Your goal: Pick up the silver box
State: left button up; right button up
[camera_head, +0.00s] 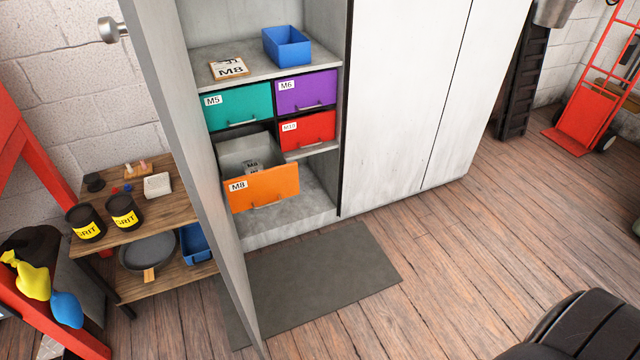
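A small grey box (251,167) with a white label, possibly the silver box, sits inside the pulled-out orange drawer (264,187) marked M8. Only its upper part shows, as the drawer front hides the rest. A pale whitish box (158,185) also stands on the wooden shelf unit at the left. Neither of my grippers is in view.
The open cabinet holds closed teal (238,106), purple (306,91) and red (307,131) drawers, with a blue bin (287,46) above. Its open door (190,160) stands between shelf and drawers.

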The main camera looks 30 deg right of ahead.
aim_at(251, 166)
jog(key=z, duration=0.45)
jog(key=i+l+u, duration=0.1)
jog(key=i+l, duration=0.25)
jog(key=i+l+u, duration=0.1)
jog(key=i+l, duration=0.25)
jog(key=l, duration=0.2)
jog(key=i+l+u, duration=0.15)
jog(key=i+l, duration=0.15)
jog(key=l, duration=0.2)
